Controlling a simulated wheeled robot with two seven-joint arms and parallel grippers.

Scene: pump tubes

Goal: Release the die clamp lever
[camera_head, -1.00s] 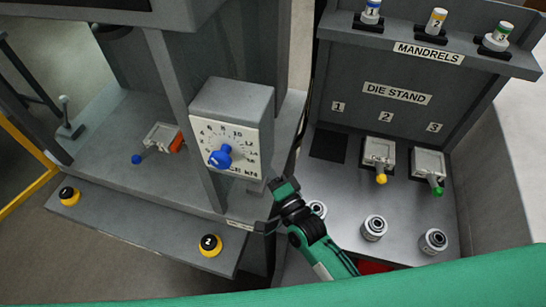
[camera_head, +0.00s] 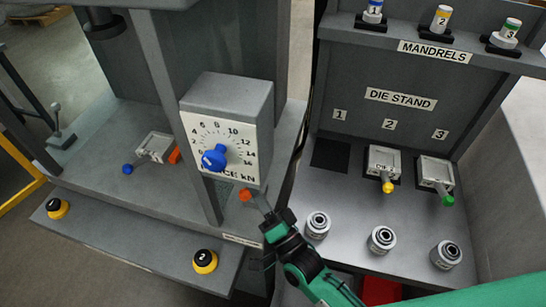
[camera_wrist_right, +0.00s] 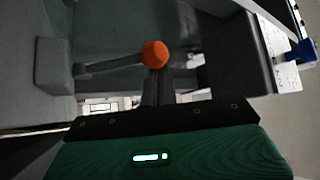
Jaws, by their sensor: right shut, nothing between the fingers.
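The lever shows in the right wrist view as a grey rod from a block at the left, with an orange knob (camera_wrist_right: 154,53) at its end. In the head view its orange knob (camera_head: 245,195) shows just below the dial box. My right gripper (camera_head: 262,204) is shut and empty, with its fingertips right at the knob. In the wrist view the closed fingers (camera_wrist_right: 156,82) overlap the knob's lower edge; whether they touch cannot be told. A die (camera_head: 155,147) with a blue-tipped handle sits on the press bed, an orange part beside it. My left gripper is out of view.
The dial box (camera_head: 227,125) with its blue knob hangs close above my right gripper. At right, the die stand (camera_head: 335,215) holds two dies and several grey cylinders, with mandrels on the shelf above.

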